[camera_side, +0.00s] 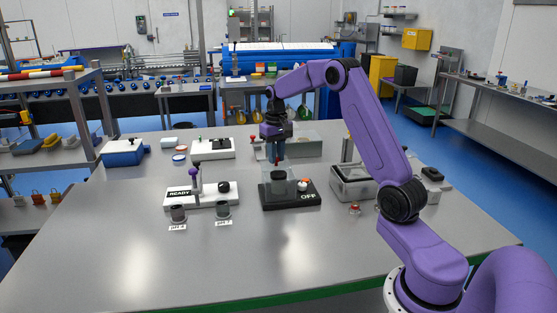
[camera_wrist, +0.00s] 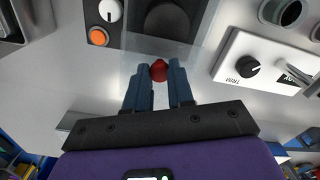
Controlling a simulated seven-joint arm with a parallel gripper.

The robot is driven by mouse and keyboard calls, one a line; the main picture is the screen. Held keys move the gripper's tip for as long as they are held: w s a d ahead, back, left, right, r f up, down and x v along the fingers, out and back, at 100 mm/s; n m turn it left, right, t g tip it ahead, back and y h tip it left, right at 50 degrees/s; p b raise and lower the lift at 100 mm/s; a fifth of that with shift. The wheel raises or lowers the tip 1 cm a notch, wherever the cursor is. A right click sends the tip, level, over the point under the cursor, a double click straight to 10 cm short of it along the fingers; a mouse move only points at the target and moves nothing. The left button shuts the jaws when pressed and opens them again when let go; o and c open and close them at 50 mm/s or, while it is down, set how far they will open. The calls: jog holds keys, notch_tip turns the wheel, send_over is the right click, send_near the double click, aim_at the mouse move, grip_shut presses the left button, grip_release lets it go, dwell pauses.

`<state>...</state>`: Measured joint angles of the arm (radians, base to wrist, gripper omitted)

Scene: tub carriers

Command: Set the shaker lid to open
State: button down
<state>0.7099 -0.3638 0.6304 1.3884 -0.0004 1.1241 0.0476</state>
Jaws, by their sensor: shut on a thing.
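The shaker (camera_side: 305,202) is a black base marked OFF, with an orange button and a white knob. It also shows at the top of the wrist view (camera_wrist: 123,35), with a dark round platform (camera_wrist: 166,18). A clear lid (camera_wrist: 190,57) stands at the shaker; how far it is raised I cannot tell. A red knob (camera_wrist: 158,70) sits at the lid's edge. My gripper (camera_wrist: 157,80) has its blue fingers shut on this red knob. In the side view my gripper (camera_side: 277,158) points down above the shaker, and its fingers partly hide the lid.
A white unit (camera_side: 213,199) marked READY stands left of the shaker, with two dark cups (camera_side: 178,213) in front. A metal tray (camera_side: 352,190) stands to the right. A white box (camera_side: 212,148) is behind. The front of the table is clear.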

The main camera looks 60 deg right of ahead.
jog(key=shift+w+d+r, duration=0.1)
jog(key=shift+w+d, duration=1.55)
jog(key=c, duration=1)
grip_release()
jog(key=shift+o, duration=0.2)
notch_tip(320, 180, up, 12)
